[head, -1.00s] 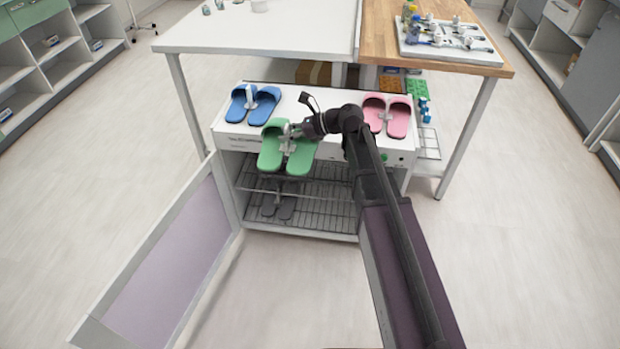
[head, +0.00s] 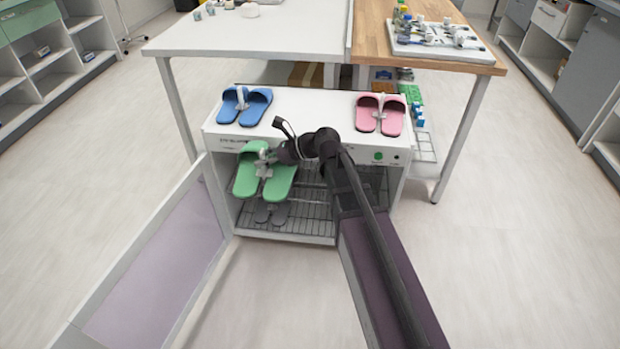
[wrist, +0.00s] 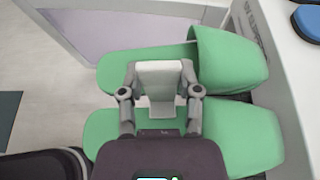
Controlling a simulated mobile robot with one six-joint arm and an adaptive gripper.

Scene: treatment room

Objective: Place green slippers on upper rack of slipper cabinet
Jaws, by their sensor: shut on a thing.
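The pair of green slippers (head: 280,182) is held by my gripper (head: 264,165) in front of the open slipper cabinet (head: 222,143). In the wrist view the green slippers (wrist: 235,135) lie side by side, and my gripper (wrist: 160,85) is shut on a pale grey piece between them. The upper rack (head: 315,175) is a wire shelf inside the cabinet, partly hidden by the slippers and my arm. A pair of grey slippers (head: 271,214) sits lower in the cabinet, partly hidden by the green pair.
Blue slippers (head: 243,106) and pink slippers (head: 380,114) stand on the cabinet's white top. The left door (head: 160,260) is swung open toward me, and a dark purple door panel (head: 395,280) lies under my arm. A table (head: 260,35) stands behind.

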